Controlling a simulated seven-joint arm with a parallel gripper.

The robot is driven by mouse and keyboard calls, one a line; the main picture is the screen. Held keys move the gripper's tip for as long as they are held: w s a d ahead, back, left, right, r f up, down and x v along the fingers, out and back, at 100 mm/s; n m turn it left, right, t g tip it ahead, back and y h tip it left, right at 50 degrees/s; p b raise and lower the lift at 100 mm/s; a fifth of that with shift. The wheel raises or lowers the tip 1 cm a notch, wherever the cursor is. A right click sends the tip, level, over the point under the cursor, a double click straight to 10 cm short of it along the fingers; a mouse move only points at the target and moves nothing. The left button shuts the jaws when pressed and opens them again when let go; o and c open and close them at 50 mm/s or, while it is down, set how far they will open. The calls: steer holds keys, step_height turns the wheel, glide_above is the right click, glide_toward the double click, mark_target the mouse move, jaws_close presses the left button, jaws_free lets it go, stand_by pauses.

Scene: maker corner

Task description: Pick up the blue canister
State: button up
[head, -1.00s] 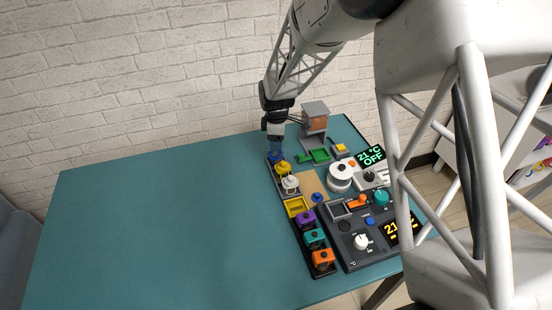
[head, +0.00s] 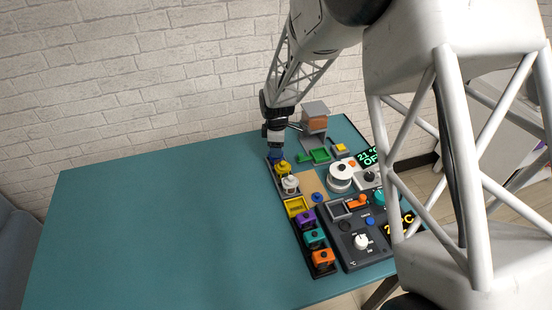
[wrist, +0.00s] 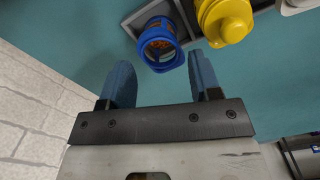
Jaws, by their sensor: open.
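The blue canister (wrist: 158,45) shows in the wrist view as a round container with a blue rim and orange contents, seated in the end slot of a dark rack (wrist: 185,18). My gripper (wrist: 163,68) is open, its two blue fingertips apart, with the canister just beyond and between them. Nothing is between the fingers. In the head view my gripper (head: 275,150) is at the far end of the rack, and the canister there is mostly hidden by it.
A yellow canister (wrist: 226,20) stands close beside the blue one, with a white one (head: 290,183) after it. Purple, teal and orange canisters (head: 323,257) fill the near rack. A control panel (head: 350,240) and a grey-orange machine (head: 315,120) stand right. The table's left (head: 150,230) is clear.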

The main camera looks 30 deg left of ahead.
steer(key=shift+f, duration=2.45)
steer(key=c, duration=0.6)
